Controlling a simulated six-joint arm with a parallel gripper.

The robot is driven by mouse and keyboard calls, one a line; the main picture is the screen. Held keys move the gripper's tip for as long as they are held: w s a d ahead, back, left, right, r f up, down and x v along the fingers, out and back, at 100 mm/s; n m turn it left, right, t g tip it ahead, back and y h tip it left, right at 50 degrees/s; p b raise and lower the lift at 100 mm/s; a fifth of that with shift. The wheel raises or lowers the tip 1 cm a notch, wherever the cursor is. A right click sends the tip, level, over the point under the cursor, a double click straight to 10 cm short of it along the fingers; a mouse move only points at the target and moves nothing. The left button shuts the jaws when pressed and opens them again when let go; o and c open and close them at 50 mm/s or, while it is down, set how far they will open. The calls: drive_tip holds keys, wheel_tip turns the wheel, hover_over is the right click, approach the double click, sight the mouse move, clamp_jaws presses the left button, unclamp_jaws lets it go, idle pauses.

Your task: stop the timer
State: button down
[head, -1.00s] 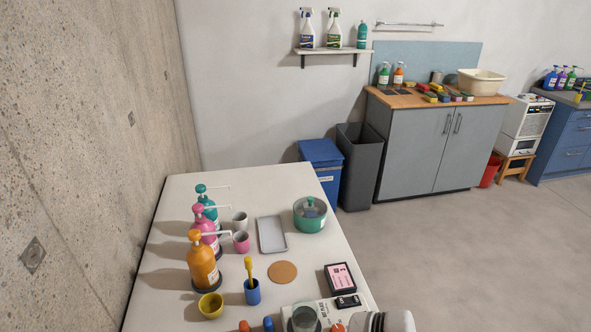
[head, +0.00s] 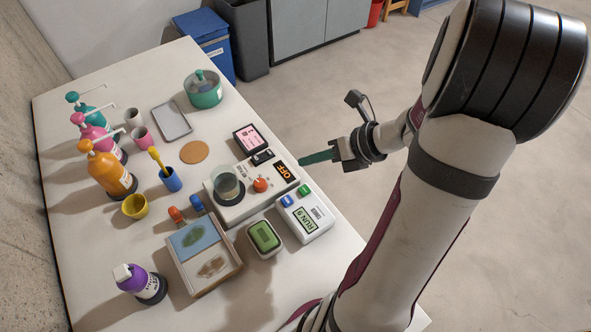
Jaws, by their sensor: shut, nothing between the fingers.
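The timer (head: 306,222) is a white box on the right part of the table, with a display reading "RUN" and a digit that looks like 9. On its far end sit a blue button (head: 286,201) and a green button (head: 305,190). My gripper (head: 302,160) is shut and empty. Its teal fingers point left, beyond the timer near the table's right edge, and touch nothing that I can see.
Beside the timer stand a white device (head: 238,207) with an "OFF" display, a red knob (head: 261,185) and a glass beaker, and a green soap bar in a dish (head: 264,237). A two-panel box (head: 204,288), pump bottles and cups fill the left.

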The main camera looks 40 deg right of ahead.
sight(309, 192)
drive_tip(key=shift+f, duration=4.4)
drive_tip(key=shift+f, duration=0.15)
drive_tip(key=shift+f, duration=0.25)
drive_tip(key=shift+f, duration=0.45)
drive_tip(key=shift+r, duration=0.9)
